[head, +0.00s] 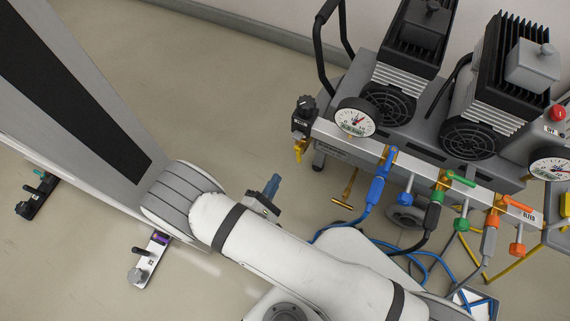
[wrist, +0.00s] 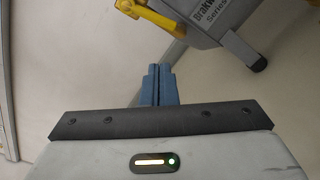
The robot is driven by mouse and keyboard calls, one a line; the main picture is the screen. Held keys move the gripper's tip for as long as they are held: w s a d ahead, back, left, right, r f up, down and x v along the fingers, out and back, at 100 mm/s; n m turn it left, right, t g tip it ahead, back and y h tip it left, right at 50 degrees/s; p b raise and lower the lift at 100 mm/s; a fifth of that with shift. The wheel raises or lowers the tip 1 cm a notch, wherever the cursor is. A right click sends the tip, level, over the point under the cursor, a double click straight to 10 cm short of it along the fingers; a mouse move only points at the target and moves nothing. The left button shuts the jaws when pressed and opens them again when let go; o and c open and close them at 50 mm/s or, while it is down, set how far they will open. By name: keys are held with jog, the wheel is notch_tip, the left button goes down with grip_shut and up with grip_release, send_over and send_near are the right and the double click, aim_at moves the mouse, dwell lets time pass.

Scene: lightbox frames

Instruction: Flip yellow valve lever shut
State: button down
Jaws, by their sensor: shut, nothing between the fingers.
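A yellow lever-like part (head: 299,150) hangs at the left end of the compressor's manifold, below a black knob. In the wrist view a yellow part (wrist: 150,17) shows at the top edge, cut off by the frame; it looks like the same lever. Its exact angle is hard to tell. My gripper (head: 273,184) has blue fingers and is to the left of and below the yellow part in the head view, apart from it. In the wrist view my gripper's fingers (wrist: 157,70) are together with nothing between them, pointing toward the yellow part.
The grey compressor (head: 345,150) fills the upper right. Its manifold carries a blue lever (head: 388,158), a green lever (head: 460,180) and an orange lever (head: 518,205). A brass T-handle (head: 346,188) hangs below. A blue hose (head: 410,255) loops near my arm.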

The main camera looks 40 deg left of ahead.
aim_at(298, 154)
jog(key=shift+p+v, duration=0.45)
jog(key=shift+v, duration=1.9)
jog(key=a+m, duration=0.1)
jog(key=m, duration=0.3)
jog(key=a+r+m, duration=0.1)
jog(key=m, duration=0.1)
jog(key=shift+s+a+b, duration=0.15)
jog(key=shift+a+b, duration=0.15)
jog(key=shift+a, duration=0.05)
jog(key=w+b, duration=0.5)
jog(key=w, duration=0.6)
jog(key=shift+w+r, duration=0.2)
jog(key=shift+w, duration=0.15)
